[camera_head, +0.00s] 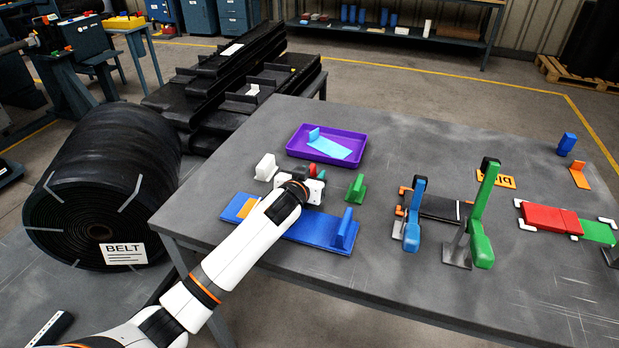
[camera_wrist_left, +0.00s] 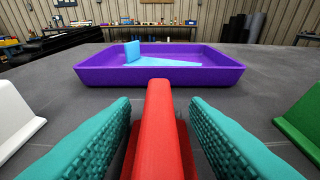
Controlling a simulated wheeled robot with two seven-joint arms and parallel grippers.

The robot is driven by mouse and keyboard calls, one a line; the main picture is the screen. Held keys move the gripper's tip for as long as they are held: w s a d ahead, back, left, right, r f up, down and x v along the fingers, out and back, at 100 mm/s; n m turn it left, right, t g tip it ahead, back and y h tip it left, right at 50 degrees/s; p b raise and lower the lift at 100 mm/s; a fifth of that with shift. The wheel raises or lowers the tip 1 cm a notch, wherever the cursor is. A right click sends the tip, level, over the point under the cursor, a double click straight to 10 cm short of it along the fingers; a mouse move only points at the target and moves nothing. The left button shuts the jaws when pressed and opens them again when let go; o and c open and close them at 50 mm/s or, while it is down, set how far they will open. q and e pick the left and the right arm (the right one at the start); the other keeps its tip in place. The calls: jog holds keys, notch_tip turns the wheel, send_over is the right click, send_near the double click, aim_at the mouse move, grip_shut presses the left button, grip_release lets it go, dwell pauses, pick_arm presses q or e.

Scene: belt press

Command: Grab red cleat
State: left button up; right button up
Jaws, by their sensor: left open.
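The red cleat (camera_wrist_left: 158,125) stands upright between the two teal finger pads of my open left gripper (camera_wrist_left: 160,140) in the left wrist view. Gaps show between the cleat and both pads. In the head view my left gripper (camera_head: 316,173) is low over the table, and only a small bit of the red cleat (camera_head: 312,169) shows past it. The lower part of the cleat is partly hidden by the fingers. My right gripper is not in view.
A white cleat (camera_head: 265,167) stands left and a green cleat (camera_head: 356,188) right of the gripper. Behind is a purple tray (camera_head: 295,150) holding a light-blue cleat (camera_head: 330,147). A blue strip (camera_head: 315,229) lies in front. Blue (camera_head: 413,215) and green (camera_head: 483,220) levers stand further right.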

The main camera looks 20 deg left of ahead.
aim_at(312, 167)
pick_arm(q)
jog(key=shift+w+f, duration=0.2)
jog(key=shift+w, duration=0.3)
grip_shut()
notch_tip(312, 167, up, 10)
jog(key=shift+r, duration=0.1)
dwell(0.5)
